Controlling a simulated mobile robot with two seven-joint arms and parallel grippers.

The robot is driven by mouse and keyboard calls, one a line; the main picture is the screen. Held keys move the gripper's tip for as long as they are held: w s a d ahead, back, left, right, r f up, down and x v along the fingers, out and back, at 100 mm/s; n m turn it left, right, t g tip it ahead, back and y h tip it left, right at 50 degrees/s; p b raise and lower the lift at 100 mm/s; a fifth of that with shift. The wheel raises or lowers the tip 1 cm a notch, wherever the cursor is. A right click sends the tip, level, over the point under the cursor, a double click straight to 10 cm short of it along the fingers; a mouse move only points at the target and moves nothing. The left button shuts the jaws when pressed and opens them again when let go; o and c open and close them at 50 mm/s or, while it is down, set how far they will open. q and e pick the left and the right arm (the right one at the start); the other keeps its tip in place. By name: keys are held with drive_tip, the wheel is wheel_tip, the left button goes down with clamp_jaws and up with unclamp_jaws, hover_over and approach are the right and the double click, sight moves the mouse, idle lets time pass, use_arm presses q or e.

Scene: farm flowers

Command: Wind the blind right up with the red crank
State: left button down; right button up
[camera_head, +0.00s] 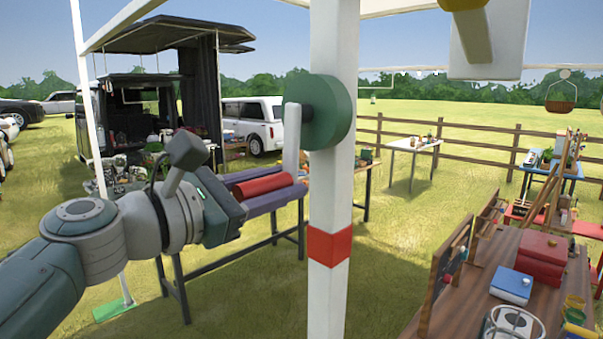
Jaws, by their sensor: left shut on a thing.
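The red crank handle (263,185) is a horizontal red cylinder left of the white post. A pale crank arm (292,145) rises from its right end to a dark hub on the round green winder (327,112), which is fixed to the post. The crank arm hangs roughly straight down. My left gripper (243,190) comes in from the left and is shut on the left end of the handle. I cannot make out the blind itself. My right gripper is out of view.
The white post (331,190) with a red band (329,245) stands just right of the crank. A purple-topped table (262,203) is behind the handle. A wooden table (490,285) with boxes and boards is at the right. Open grass lies beyond.

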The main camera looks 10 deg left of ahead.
sight(238, 196)
use_arm(q)
drive_tip(key=shift+s+d+r, duration=0.15)
drive_tip(key=shift+s+d, duration=0.15)
drive_tip(key=shift+d, duration=0.2)
drive_tip(key=shift+d+r, duration=0.1)
drive_tip(key=shift+r, duration=0.15)
drive_tip(key=c, duration=0.7)
unclamp_jaws()
drive_tip(key=shift+f, duration=0.1)
drive_tip(key=shift+o, duration=0.2)
drive_tip(key=shift+f, duration=0.1)
drive_tip(key=shift+s+a+f, duration=0.1)
drive_tip(key=shift+s+a, duration=0.2)
drive_tip(key=shift+a, duration=0.15)
drive_tip(key=b+v, duration=0.3)
drive_tip(key=v, duration=0.6)
